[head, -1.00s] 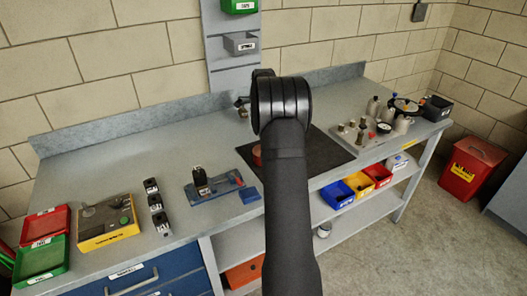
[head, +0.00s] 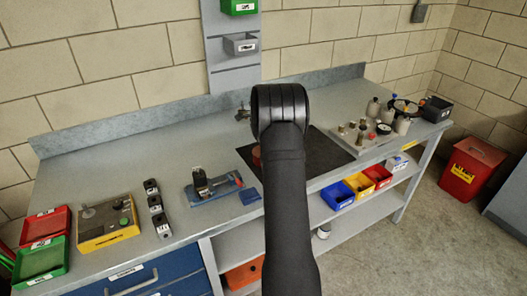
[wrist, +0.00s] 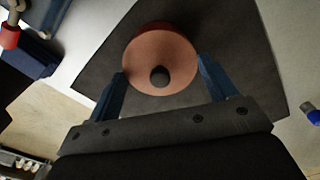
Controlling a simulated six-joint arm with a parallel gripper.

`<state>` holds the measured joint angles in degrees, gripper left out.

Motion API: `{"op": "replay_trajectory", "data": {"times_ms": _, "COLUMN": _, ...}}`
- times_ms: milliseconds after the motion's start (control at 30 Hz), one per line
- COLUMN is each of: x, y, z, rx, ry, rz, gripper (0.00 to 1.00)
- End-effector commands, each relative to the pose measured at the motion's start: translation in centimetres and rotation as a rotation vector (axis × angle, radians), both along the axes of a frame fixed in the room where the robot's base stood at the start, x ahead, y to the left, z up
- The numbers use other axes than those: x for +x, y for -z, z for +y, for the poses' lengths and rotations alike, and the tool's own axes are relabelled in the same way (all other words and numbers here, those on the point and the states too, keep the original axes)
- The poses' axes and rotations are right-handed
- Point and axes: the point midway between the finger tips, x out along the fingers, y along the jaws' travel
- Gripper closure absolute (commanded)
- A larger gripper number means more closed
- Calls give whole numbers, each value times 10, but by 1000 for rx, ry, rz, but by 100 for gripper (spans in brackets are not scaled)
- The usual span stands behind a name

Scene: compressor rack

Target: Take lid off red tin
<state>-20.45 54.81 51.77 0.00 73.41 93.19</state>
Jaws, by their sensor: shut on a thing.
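The red tin (wrist: 163,27) stands on the dark mat, and its red side shows past the top edge of its lid in the wrist view. I cannot tell whether the lid is clear of the tin. In the head view my arm hides the gripper and most of the tin; a small red part of the tin (head: 256,156) shows at the arm's left.
The dark mat (head: 327,150) lies on the grey bench (head: 130,140). To its left are a blue fixture (head: 215,190), several black blocks and a yellow box (head: 106,222). To its right is a plate with several small parts (head: 350,138). The bench's back left is clear.

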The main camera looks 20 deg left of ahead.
Motion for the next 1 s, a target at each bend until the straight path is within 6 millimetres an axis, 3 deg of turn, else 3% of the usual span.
{"op": "replay_trajectory", "data": {"times_ms": 267, "x": 0, "y": -10, "z": 0, "rx": 0, "ry": 0, "rz": -1, "gripper": 46}}
{"op": "replay_trajectory", "data": {"times_ms": 467, "x": 1, "y": -40, "z": 0, "rx": 1, "ry": 0, "rz": -4, "gripper": 46}}
{"op": "replay_trajectory", "data": {"times_ms": 800, "x": -14, "y": -86, "z": -73, "rx": 1, "ry": 4, "rz": -2, "gripper": 46}}
{"op": "replay_trajectory", "data": {"times_ms": 1000, "x": -20, "y": -103, "z": -103, "rx": 0, "ry": 2, "rz": 0, "gripper": 46}}
